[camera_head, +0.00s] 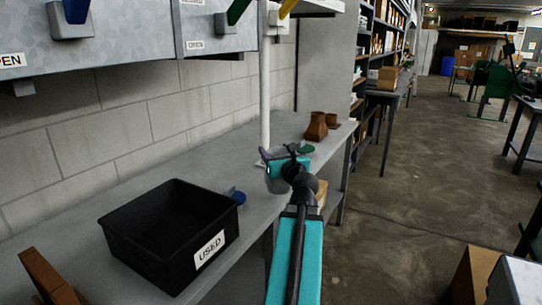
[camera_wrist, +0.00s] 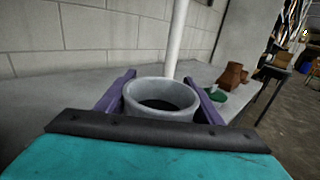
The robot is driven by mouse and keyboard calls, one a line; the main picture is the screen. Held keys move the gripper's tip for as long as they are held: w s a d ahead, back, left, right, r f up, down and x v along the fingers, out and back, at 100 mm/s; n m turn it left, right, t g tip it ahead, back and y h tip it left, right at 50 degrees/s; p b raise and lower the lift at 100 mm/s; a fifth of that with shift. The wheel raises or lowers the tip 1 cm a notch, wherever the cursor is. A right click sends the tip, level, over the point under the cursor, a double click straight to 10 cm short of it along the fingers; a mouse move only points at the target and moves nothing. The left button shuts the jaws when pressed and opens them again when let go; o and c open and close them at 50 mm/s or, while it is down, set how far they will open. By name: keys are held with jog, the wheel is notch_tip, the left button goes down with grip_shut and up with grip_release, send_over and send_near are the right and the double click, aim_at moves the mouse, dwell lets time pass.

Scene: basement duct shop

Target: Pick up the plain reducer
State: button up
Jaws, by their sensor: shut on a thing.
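The plain reducer (camera_wrist: 160,88) is a grey round ring-like piece with an open top, between the two purple fingers of my gripper (camera_wrist: 161,97) in the wrist view. The fingers are shut on its sides. In the head view my gripper (camera_head: 286,158) is over the grey bench, at the end of my teal arm, and my arm hides much of the grey piece. I cannot tell whether the reducer touches the bench.
A black bin (camera_head: 140,246) labelled USED stands on the bench (camera_head: 75,215), with a blue item (camera_head: 236,195) beside it. Brown fittings (camera_head: 317,126) and a green piece (camera_head: 305,149) lie beyond my gripper. A white vertical pipe (camera_head: 265,90) rises close behind it.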

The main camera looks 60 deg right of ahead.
jog(key=shift+s+d+b+v, duration=0.15)
jog(key=shift+b+v, duration=0.6)
jog(key=shift+b, duration=0.65)
jog(key=shift+s+d+b+v, duration=0.15)
jog(key=shift+b+v, duration=0.65)
jog(key=shift+b, duration=0.6)
jog(key=shift+s+a+r+b, duration=0.15)
jog(key=shift+s+b, duration=0.1)
jog(key=shift+b, duration=0.4)
